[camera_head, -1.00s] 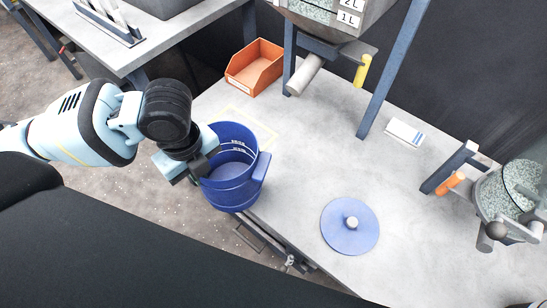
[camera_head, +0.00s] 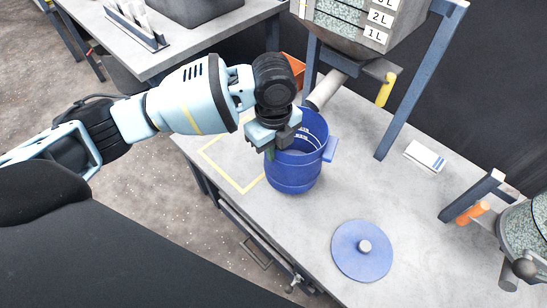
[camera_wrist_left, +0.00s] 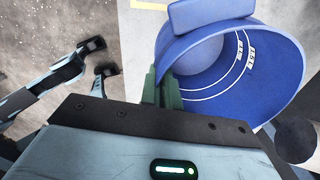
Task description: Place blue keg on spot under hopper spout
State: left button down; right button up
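The blue keg (camera_head: 296,178) is open-topped and roughly upright, just in front of and below the hopper spout (camera_head: 325,91). My left gripper (camera_head: 272,148) is shut on the left side of its rim. In the left wrist view the green fingers (camera_wrist_left: 166,92) pinch the wall of the keg (camera_wrist_left: 290,75), whose inside shows white level marks. I cannot tell if the keg's base touches the table. The hopper (camera_head: 352,35) stands above; no marked spot shows under the spout. My right gripper (camera_wrist_left: 98,58) shows in the left wrist view with its fingers apart, empty, over the floor.
A yellow outlined square (camera_head: 243,189) lies on the grey table left of the keg. The blue lid (camera_head: 362,262) lies in front. An orange bin (camera_head: 293,66) is partly hidden behind my wrist. Hopper legs (camera_head: 394,125) flank the spout.

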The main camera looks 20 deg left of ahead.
pick_arm(q)
notch_tip(320, 180, down, 3)
jog(key=shift+f+b, duration=0.2)
jog(key=shift+b, duration=0.15)
jog(key=c, duration=2.1)
grip_release()
jog(key=shift+f, duration=0.2)
jog(key=o, duration=0.5)
jog(key=shift+c, duration=0.2)
notch_tip(320, 180, up, 11)
jog(key=shift+r+p, duration=0.2)
jog(key=shift+p, duration=0.85)
jog(key=shift+s+r, duration=0.1)
jog(key=shift+r, duration=0.4)
